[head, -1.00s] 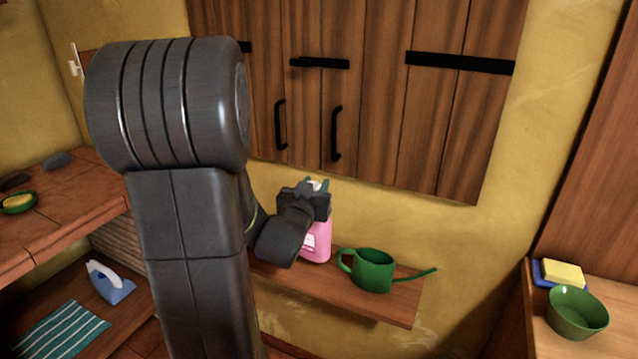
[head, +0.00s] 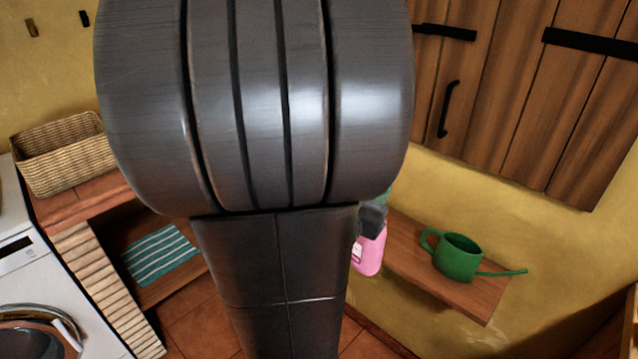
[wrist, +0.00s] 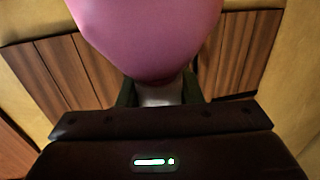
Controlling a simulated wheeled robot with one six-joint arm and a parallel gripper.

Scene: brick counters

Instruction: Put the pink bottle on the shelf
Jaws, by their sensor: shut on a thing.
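The pink bottle (head: 369,252) shows just right of my arm in the head view, its left side partly hidden. In the wrist view its pink body (wrist: 148,35) fills the top middle. My gripper (wrist: 160,92) is shut on the bottle's narrow pale part, with a dark green finger on each side. In the head view most of my gripper is hidden behind my arm. The wooden shelf (head: 415,262) is on the yellow wall, right of the bottle. The bottle appears off its front edge at the left end; depth is hard to tell.
A green watering can (head: 459,257) stands on the shelf, its spout pointing right. A wooden cabinet (head: 510,90) hangs above. A wicker basket (head: 62,155), a striped cloth (head: 160,255) and a washing machine (head: 40,285) are at left. The shelf between bottle and can is bare.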

